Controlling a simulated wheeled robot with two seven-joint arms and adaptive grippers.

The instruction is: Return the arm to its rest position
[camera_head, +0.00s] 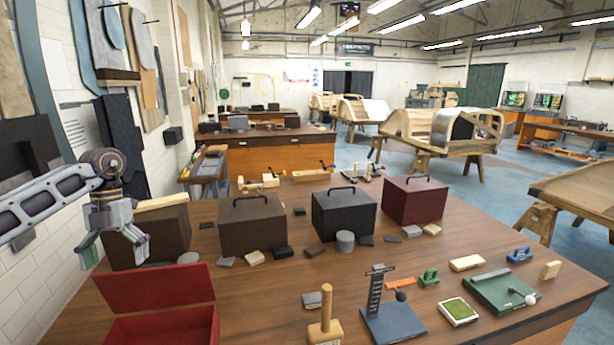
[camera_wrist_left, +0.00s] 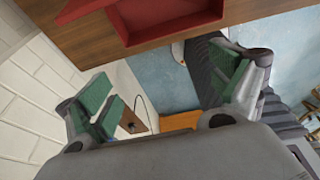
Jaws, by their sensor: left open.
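My left gripper (camera_head: 112,250) is in the head view at the left, with its fingers hanging down and spread apart. It is empty, above and behind the open red box (camera_head: 160,290) at the table's near left edge. In the left wrist view, the green-padded fingers of my left gripper (camera_wrist_left: 165,105) stand wide apart with nothing between them. The red box also shows at the top of the left wrist view (camera_wrist_left: 165,25). My right gripper is in neither view.
The wooden table (camera_head: 270,290) carries a brown box (camera_head: 252,228), a black box (camera_head: 343,217) and a dark red box (camera_head: 414,203), all closed. Small blocks, a wooden mallet (camera_head: 325,322) and a green board (camera_head: 500,292) lie nearer. A white brick wall (camera_head: 40,280) is close at left.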

